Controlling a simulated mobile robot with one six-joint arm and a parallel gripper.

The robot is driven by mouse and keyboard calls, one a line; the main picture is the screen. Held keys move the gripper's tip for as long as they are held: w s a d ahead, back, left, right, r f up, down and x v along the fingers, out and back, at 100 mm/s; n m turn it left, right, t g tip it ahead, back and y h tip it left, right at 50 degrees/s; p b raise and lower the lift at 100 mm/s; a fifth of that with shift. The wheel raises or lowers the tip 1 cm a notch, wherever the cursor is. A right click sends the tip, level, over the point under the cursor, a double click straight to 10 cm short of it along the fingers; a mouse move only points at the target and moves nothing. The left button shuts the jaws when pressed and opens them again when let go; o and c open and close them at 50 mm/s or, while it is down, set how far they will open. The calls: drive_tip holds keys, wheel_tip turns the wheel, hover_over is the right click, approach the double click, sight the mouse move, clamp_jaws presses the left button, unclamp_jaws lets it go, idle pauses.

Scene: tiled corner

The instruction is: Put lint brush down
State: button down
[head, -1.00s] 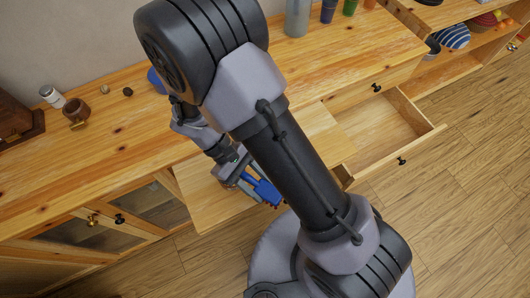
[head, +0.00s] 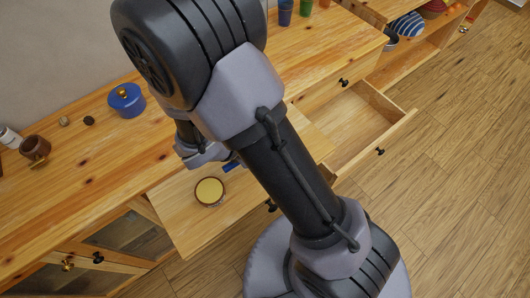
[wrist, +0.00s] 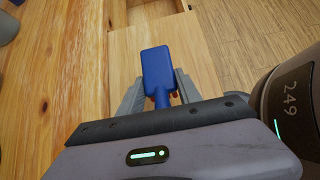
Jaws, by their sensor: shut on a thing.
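The lint brush (wrist: 158,66) shows in the wrist view as a flat blue head on a short handle. My gripper (wrist: 159,90) is shut on it, with a grey finger on either side of the handle. The head points away from the wrist, over wooden surfaces. In the head view only a small blue piece of the brush (head: 232,165) shows beside my arm. I cannot tell how high the brush is above the wood.
A round yellow-topped item (head: 209,192) rests on a pulled-out wooden surface (head: 178,212). An open, empty-looking drawer (head: 395,125) is to the right. Cups stand at the back.

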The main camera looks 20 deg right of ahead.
wheel_tip(320, 180, down, 4)
drive_tip(key=shift+d+r+b, duration=0.1)
drive_tip(key=shift+d+b, duration=0.05)
drive_tip(key=shift+b, duration=1)
drive_tip(key=shift+r, duration=0.2)
drive_tip(key=shift+f, duration=0.1)
drive_tip(key=c, duration=0.8)
unclamp_jaws()
drive_tip(key=shift+c, duration=0.2)
